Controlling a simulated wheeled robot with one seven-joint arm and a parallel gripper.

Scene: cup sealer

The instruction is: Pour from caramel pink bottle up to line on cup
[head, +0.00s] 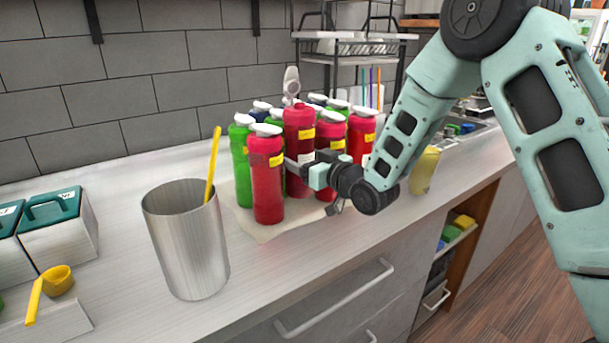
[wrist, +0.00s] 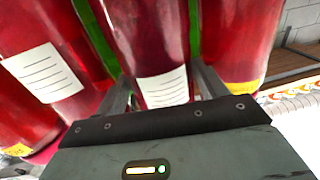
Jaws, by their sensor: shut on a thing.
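My gripper (head: 300,168) is among the bottles and is shut on a dark red-pink bottle (head: 299,125) with a flipped-up white cap. This bottle stands upright and its top is higher than its neighbours. In the wrist view it is the middle bottle (wrist: 150,40), with a white label between my two fingers (wrist: 158,90). Label text is too small to read, so I cannot tell which bottle is caramel. A steel cup (head: 187,245) stands at front left with a yellow stick in it; no line shows on it.
A red bottle (head: 267,180) stands close in front, left of my gripper. Green bottles (head: 242,165) and other red bottles (head: 362,135) crowd around on a beige mat (head: 290,225). Green-lidded boxes (head: 55,225) and a yellow scoop (head: 58,280) are at left. Counter between cup and boxes is clear.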

